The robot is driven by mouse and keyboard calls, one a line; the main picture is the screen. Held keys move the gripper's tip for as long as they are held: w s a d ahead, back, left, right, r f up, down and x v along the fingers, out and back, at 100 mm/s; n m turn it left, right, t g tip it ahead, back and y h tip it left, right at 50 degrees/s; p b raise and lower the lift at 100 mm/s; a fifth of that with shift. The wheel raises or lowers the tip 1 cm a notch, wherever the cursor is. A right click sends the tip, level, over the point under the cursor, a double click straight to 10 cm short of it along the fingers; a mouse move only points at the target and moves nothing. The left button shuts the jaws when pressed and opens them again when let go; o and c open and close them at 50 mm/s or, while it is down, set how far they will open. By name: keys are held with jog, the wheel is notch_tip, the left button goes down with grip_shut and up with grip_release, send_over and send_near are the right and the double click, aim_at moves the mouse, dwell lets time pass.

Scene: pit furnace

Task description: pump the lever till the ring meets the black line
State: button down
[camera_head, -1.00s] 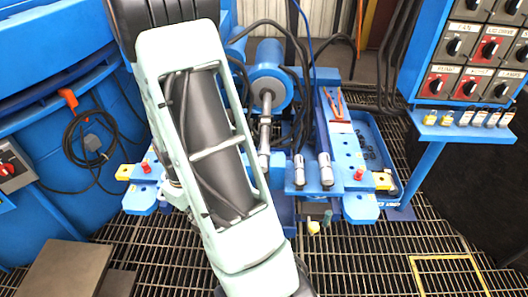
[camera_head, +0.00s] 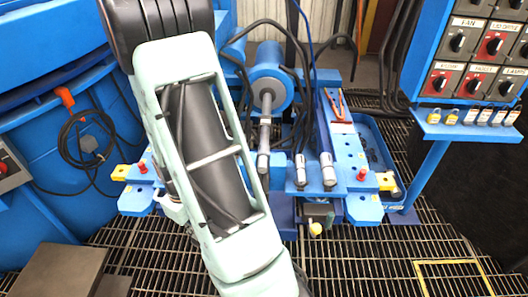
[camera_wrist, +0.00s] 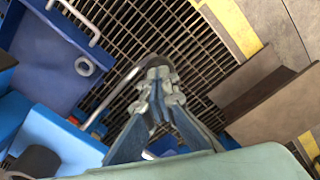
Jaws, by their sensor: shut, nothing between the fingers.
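My gripper (camera_wrist: 158,78) shows in the wrist view with its fingers closed together and nothing between them. It hangs over the dark floor grating. A curved grey metal bar (camera_wrist: 117,92) runs close to its left side; I cannot tell whether they touch. In the head view my forearm hides the gripper. A short part with a yellow knob (camera_head: 315,229) sticks out low at the front of the blue machine (camera_head: 310,205); I cannot tell whether it is the lever. A metal rod (camera_head: 265,122) comes from a blue cylinder (camera_head: 268,68). I cannot make out the ring or black line.
A switch panel (camera_head: 478,50) with a shelf of padlocks stands at the right. A blue tank (camera_head: 60,125) with a coiled cable fills the left.

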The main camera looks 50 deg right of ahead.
notch_tip(320, 180, up, 9)
jog(key=w+d+p, duration=0.1)
jog(key=p, duration=0.7)
jog(key=shift+w+d, duration=0.2)
jog(key=shift+d, duration=0.2)
notch_tip(320, 180, up, 5)
jog(key=p, duration=0.3)
jog(key=shift+p, duration=0.4)
